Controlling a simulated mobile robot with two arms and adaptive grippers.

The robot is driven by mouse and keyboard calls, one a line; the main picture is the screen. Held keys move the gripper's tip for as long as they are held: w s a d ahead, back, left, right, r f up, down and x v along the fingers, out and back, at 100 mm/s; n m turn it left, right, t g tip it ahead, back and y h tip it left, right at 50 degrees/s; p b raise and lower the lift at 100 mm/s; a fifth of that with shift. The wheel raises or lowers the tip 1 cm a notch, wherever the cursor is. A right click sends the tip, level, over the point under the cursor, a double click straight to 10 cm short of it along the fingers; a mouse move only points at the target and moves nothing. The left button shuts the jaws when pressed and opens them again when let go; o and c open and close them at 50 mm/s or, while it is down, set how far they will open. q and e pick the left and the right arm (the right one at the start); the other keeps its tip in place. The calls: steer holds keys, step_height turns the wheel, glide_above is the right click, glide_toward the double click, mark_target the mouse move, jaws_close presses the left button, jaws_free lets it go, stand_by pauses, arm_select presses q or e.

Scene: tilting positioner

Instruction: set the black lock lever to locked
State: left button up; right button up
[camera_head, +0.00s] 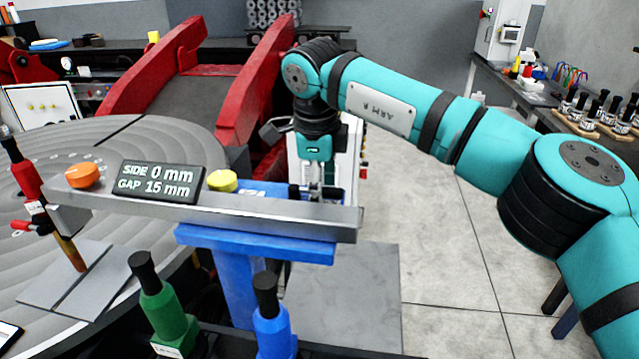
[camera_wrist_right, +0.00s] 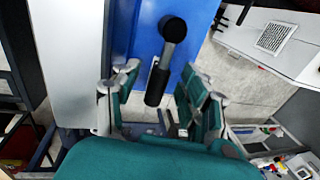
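The black lock lever (camera_wrist_right: 158,80) shows in the right wrist view on the blue bracket (camera_wrist_right: 190,25). It has a round black hub, a short grey shank and a black grip. My right gripper (camera_wrist_right: 161,103) is open, with one finger on each side of the lever's grip; I cannot tell whether either finger touches it. In the head view my right gripper (camera_head: 316,190) points down behind the grey bar (camera_head: 280,215), which hides its tips. The lever is not clearly made out there. My left gripper is not in view.
A display (camera_head: 160,182) on the bar reads SIDE 0 mm, GAP 15 mm, between an orange knob (camera_head: 85,175) and a yellow knob (camera_head: 222,181). A large round table (camera_head: 150,150) is at left. Green (camera_head: 168,315) and blue (camera_head: 271,330) black-topped handles stand in front.

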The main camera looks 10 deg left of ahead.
step_height(320, 180, up, 12)
steer(key=s, duration=0.2)
steer(key=shift+s+f, duration=0.15)
steer(key=shift+s, duration=0.05)
steer(key=shift+f, duration=0.1)
stand_by(0.4)
